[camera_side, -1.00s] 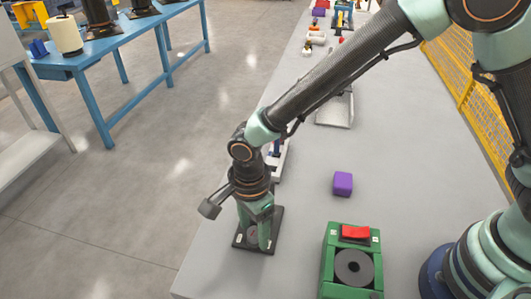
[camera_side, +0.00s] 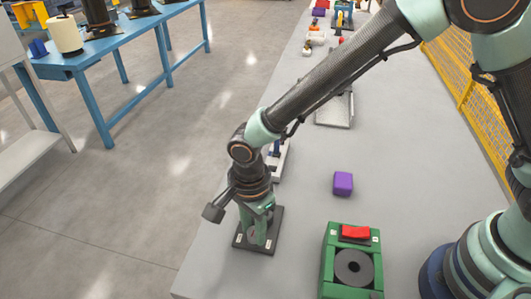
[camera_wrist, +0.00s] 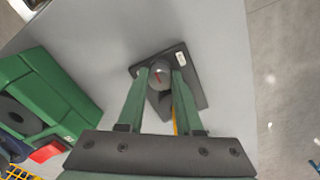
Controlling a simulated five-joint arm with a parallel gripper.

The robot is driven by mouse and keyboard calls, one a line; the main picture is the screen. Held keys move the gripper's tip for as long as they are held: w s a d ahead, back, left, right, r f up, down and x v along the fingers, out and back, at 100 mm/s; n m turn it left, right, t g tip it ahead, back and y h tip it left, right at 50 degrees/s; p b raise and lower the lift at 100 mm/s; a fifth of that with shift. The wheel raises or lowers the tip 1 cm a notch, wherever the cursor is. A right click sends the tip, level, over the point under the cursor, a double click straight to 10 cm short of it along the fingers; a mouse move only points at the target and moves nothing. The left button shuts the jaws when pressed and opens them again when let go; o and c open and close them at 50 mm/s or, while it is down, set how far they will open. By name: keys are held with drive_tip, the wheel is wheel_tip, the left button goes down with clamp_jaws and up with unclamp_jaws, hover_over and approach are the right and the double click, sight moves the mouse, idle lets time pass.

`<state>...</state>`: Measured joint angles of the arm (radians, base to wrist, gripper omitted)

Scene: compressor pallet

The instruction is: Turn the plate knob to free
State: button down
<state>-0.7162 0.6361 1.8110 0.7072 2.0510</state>
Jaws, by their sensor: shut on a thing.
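The dark plate (camera_side: 242,242) lies flat on the grey table near its left front corner; it also shows in the wrist view (camera_wrist: 187,61). A grey round knob (camera_wrist: 159,73) with a red mark sits on the plate. My gripper (camera_side: 259,239) points down over the plate, and its green fingers are shut on the knob, one on each side, in the wrist view (camera_wrist: 160,77). In the side view the fingers hide most of the knob. The labels on the plate are too small to read.
A green box (camera_side: 328,262) with a red switch (camera_side: 356,232) and a dark disc stands to the right of the plate. A purple block (camera_side: 343,183) lies behind it. A white-based item (camera_side: 283,160) stands just behind my gripper. The table between is clear.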

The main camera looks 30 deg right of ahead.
drive_tip(key=n, duration=0.8)
drive_tip(key=shift+n, duration=0.4)
drive_tip(key=n, duration=0.4)
drive_tip(key=shift+n, duration=2.1)
drive_tip(key=shift+s, duration=0.1)
drive_tip(key=c, duration=0.6)
unclamp_jaws()
